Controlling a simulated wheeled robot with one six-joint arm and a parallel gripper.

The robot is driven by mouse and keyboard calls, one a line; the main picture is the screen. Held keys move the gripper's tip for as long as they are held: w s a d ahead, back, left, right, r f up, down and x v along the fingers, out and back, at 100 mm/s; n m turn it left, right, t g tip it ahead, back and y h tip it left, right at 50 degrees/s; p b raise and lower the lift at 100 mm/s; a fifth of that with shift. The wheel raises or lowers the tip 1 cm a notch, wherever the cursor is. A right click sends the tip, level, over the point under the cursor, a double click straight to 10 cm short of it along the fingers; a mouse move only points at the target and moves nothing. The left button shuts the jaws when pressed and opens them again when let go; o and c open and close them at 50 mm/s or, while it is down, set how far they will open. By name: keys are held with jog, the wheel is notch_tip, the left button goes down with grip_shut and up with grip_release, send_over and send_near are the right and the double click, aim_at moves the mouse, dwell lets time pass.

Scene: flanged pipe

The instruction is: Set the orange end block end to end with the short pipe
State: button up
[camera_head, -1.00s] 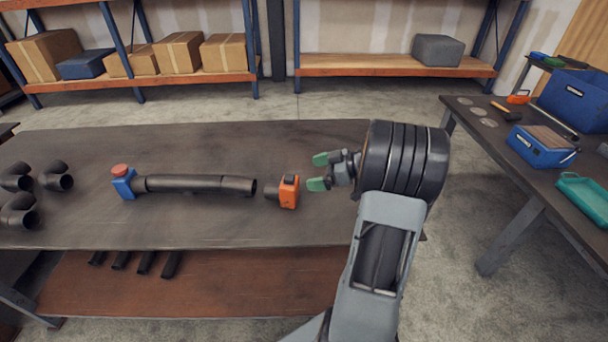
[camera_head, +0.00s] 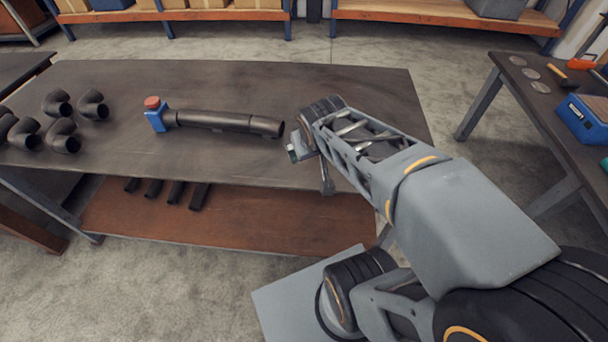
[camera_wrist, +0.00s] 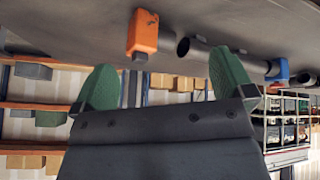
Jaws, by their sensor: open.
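The black short pipe (camera_head: 225,121) lies on the dark workbench, with a blue block (camera_head: 156,119) with a red knob at its left end. Its right end is open. In the wrist view, the pipe (camera_wrist: 222,56) and its blue block (camera_wrist: 278,69) show at upper right. The orange end block (camera_wrist: 142,32) is left of the pipe's open end there, with a small gap between them. In the head view my arm hides the orange block. My gripper (camera_wrist: 165,84) is open and empty, its green fingers apart from the block. It also shows small in the head view (camera_head: 296,150).
Several black elbow pipes (camera_head: 62,141) stand at the bench's left. Short black tubes (camera_head: 176,192) lie on the brown lower shelf (camera_head: 260,222). A side table (camera_head: 508,88) with a blue toolbox (camera_head: 585,118) is at right. The bench's back middle is clear.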

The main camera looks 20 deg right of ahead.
jog(key=s+a+f+g+y, duration=0.1)
jog(key=s+a+g+y, duration=0.1)
jog(key=s+a, duration=0.3)
jog(key=shift+s+f+n, duration=0.3)
jog(key=shift+s+f, duration=0.05)
jog(key=shift+s, duration=0.05)
jog(key=shift+r, duration=0.15)
